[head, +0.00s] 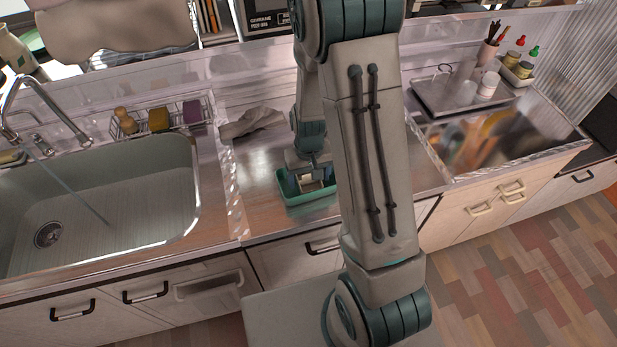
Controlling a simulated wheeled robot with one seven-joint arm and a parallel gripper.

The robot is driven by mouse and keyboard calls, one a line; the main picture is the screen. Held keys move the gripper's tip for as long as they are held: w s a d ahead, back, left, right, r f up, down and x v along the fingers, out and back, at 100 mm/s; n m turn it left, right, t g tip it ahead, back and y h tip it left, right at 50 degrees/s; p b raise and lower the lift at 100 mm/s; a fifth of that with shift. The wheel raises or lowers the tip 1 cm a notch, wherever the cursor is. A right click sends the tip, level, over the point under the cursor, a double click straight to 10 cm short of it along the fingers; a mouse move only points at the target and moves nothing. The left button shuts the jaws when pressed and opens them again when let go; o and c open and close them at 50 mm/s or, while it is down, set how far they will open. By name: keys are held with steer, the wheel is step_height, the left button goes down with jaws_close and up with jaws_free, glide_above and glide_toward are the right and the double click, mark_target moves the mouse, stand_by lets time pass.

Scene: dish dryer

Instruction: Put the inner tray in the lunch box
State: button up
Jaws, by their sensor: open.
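The green lunch box (312,209) stands on the counter, between the sink and the right-hand worktop. My gripper (310,183) is open and points down at the box, with its fingertips over or inside the rim. A small pale shape shows at the fingers. I cannot tell whether it is part of the gripper or the inner tray. No inner tray can be made out clearly. My arm hides the right end of the box and the counter behind it.
The sink (110,215) with its faucet (22,105) lies left. A wire rack (160,118) with sponges and a crumpled cloth (252,121) are at the back. A grey tray (455,92), a white jar (488,85) and seasoning bottles stand right. Bare counter (258,165) shows left of the box.

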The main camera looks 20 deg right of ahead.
mark_target(309, 185)
step_height(309, 185, up, 11)
steer(key=s+r+t, duration=0.3)
steer(key=s+r, duration=1)
steer(key=s, duration=0.1)
steer(key=shift+s+a, duration=0.15)
steer(key=shift+s, duration=0.2)
stand_by(0.9)
